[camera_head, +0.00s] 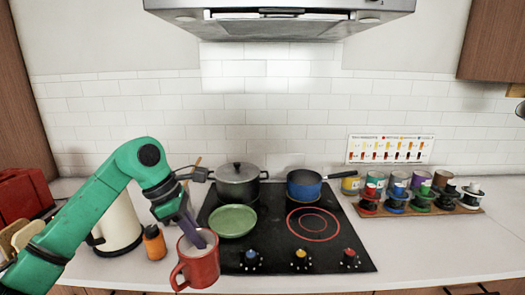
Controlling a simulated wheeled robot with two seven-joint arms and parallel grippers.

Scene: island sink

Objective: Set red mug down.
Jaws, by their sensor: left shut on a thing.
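The red mug (199,266) is at the lower left of the cooktop in the head view, near the counter's front edge. It looks upright, with its handle towards the left. My left gripper (195,236) comes down from above and is shut on the mug, with its fingers at the rim. I cannot tell whether the mug's base touches the counter, since its underside does not show. My right gripper is not in view.
A black cooktop (345,258) holds a green plate (233,221), a lidded grey pot (237,187) and a blue saucepan (304,187). An orange bottle (155,243) and a white kettle (118,222) stand left of the mug. A rack (420,209) with cups is at right. The right-front counter (440,252) is clear.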

